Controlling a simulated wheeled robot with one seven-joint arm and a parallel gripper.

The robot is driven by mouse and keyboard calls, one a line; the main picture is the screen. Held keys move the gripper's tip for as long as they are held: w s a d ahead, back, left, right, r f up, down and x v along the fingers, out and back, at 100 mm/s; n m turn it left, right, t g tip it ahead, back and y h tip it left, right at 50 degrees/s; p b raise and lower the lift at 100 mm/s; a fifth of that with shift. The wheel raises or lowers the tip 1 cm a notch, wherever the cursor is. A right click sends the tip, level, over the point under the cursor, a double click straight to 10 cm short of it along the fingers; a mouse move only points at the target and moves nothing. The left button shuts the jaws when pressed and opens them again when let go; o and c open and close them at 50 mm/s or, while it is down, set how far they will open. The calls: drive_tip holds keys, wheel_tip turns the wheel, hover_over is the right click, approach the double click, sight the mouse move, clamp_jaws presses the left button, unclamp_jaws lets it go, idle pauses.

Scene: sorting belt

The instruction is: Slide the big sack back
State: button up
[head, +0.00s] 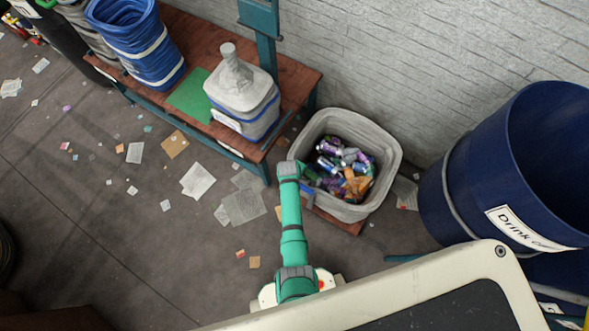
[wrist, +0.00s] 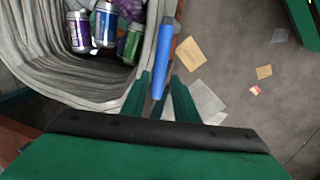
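A big grey fabric sack (head: 384,142), open at the top, holds crumpled drink cans (head: 345,165). It stands on the right, beside the bench end and near the brick wall. Its rim and folded wall fill the upper left of the wrist view (wrist: 50,75). A blue handle (wrist: 166,50) sticks out from its near side; it also shows in the head view (head: 307,197). My gripper (wrist: 160,97) is at this handle, its two green fingers apart with the handle's lower end between them. In the head view, my arm reaches to the sack's left side and the fingertips are hidden.
A wooden bench (head: 190,125) carries a blue sack (head: 148,50) and a grey-white tub (head: 258,128). A reddish-brown board (head: 340,222) shows under the sack. A dark blue drum (head: 465,190) stands at right. Papers (head: 245,207) litter the otherwise open floor.

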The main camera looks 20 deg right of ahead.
drive_tip(key=r, duration=0.3)
drive_tip(key=a+r, duration=0.1)
drive_tip(key=r, duration=0.1)
drive_tip(key=shift+s+r, duration=0.25)
drive_tip(key=shift+s, duration=0.15)
drive_tip(key=shift+s, duration=0.1)
drive_tip(key=s+a+r+m+t, duration=0.25)
drive_tip(key=s+r+t, duration=0.2)
drive_tip(key=s, duration=0.35)
drive_tip(key=s+a+r+m+t, duration=0.1)
drive_tip(key=s+a+r+t, duration=0.2)
drive_tip(key=s+r, duration=0.3)
drive_tip(key=s+a+r+m+t, duration=0.1)
drive_tip(key=s+r, duration=0.3)
drive_tip(key=r, duration=0.5)
drive_tip(key=s+a+r+m+t+y, duration=0.1)
drive_tip(key=s+a+r+m+t, duration=0.1)
drive_tip(key=r, duration=0.8)
drive_tip(key=s+a+r+m+t, duration=0.2)
drive_tip(key=s+r, duration=0.3)
drive_tip(key=r, duration=0.5)
drive_tip(key=shift+s+a+t+y, duration=0.3)
drive_tip(key=shift+s+a+t, duration=0.05)
drive_tip(key=shift+t, duration=0.4)
drive_tip(key=shift+a+f, duration=0.1)
